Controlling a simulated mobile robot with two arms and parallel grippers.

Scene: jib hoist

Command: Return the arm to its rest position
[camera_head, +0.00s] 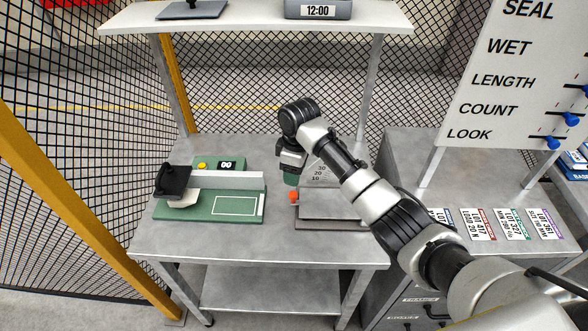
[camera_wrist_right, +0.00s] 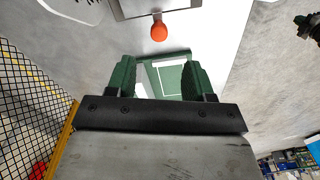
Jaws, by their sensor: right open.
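My right arm (camera_head: 375,200) reaches in from the lower right over the grey workbench (camera_head: 235,248). My right gripper (camera_head: 290,178) points down above the bench, beside a grey device with a numbered scale (camera_head: 318,172). In the right wrist view the two green fingers (camera_wrist_right: 158,80) stand apart with nothing between them. An orange knob (camera_head: 294,196) on the device is close to the gripper and shows ahead of the fingers in the wrist view (camera_wrist_right: 159,30). The arm hides part of the device. My left gripper is not in view.
A green fixture (camera_head: 185,210) with a black-handled part (camera_head: 172,182) stands at the bench's left. A shelf (camera_head: 260,18) with a 12:00 clock (camera_head: 318,10) spans above. A label board (camera_head: 500,90) and side counter (camera_head: 470,190) are right. Mesh fencing (camera_head: 75,130) is left.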

